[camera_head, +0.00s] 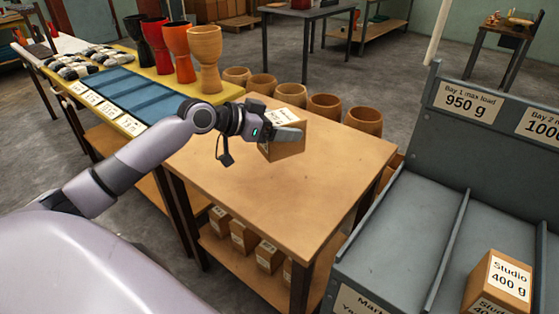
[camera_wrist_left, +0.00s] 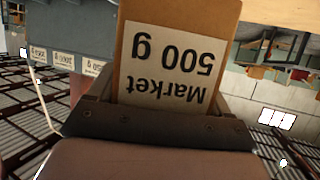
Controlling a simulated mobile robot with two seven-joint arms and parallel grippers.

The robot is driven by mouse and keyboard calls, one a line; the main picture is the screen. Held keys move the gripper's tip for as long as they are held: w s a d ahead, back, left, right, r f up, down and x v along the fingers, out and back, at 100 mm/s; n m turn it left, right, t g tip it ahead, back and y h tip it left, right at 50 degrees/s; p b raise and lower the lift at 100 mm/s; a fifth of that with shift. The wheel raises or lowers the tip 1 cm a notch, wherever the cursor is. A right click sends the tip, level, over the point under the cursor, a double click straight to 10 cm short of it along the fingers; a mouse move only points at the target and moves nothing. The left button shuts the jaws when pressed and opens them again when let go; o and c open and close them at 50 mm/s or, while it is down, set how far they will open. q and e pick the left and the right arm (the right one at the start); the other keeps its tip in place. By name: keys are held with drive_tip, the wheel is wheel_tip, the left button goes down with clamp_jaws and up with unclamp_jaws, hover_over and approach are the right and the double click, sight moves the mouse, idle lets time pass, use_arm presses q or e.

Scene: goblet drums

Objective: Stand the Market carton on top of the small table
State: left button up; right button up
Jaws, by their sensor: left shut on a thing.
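The Market carton (camera_head: 287,148) is a brown box in my left gripper (camera_head: 288,133), over the far middle part of the wooden table (camera_head: 325,190). The gripper is shut on it and covers part of its side. The carton looks tilted, and I cannot tell whether its lower edge touches the tabletop. In the left wrist view, the carton (camera_wrist_left: 228,18) shows a white label reading Market 500 g, upside down in the picture. My right gripper is not in view.
A grey bay rack (camera_head: 410,225) stands right of the table, with a Studio 400 g carton (camera_head: 497,285). Several wooden drum shells (camera_head: 325,107) line the table's far side. Goblet drums (camera_head: 205,58) stand on a yellow-topped bench at left. The tabletop's near and right parts are clear.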

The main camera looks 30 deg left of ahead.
use_arm(q)
wheel_tip(320, 180, down, 3)
drive_tip(key=shift+f, duration=0.2)
drive_tip(key=shift+f+b, duration=0.6)
drive_tip(key=shift+f, duration=2.3)
drive_tip(key=o, duration=1.4)
drive_tip(key=shift+f, duration=0.15)
drive_tip(key=v, duration=0.7)
drive_tip(key=shift+s+a, duration=0.2)
drive_tip(key=shift+s, duration=0.1)
drive_tip(key=shift+v, duration=2.2)
